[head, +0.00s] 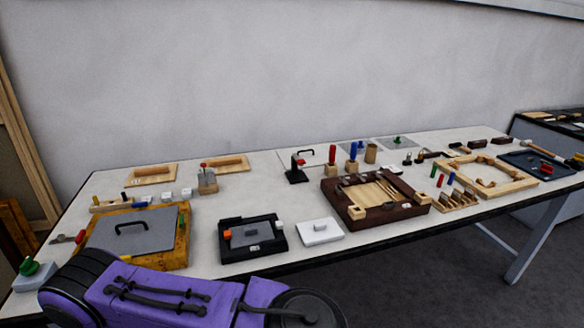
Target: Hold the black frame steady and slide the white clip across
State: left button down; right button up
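The black frame (238,255) lies flat on the white table near its front edge, left of the middle. A grey panel (250,233) sits inside it. A small white piece, likely the white clip (279,226), is at the frame's right side. A small orange block (227,235) is at its left side. A tiny white label shows on the frame's front part. Neither gripper shows. A purple and black arm link of mine crosses the bottom left, in front of the table edge and apart from the frame in the picture.
A dark brown wooden tray (408,209) is farther right. Bare tabletop (250,200) lies behind the frame.

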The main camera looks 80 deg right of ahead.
aim_at(279, 225)
jog(key=k, duration=1.05)
jog(key=z, duration=1.65)
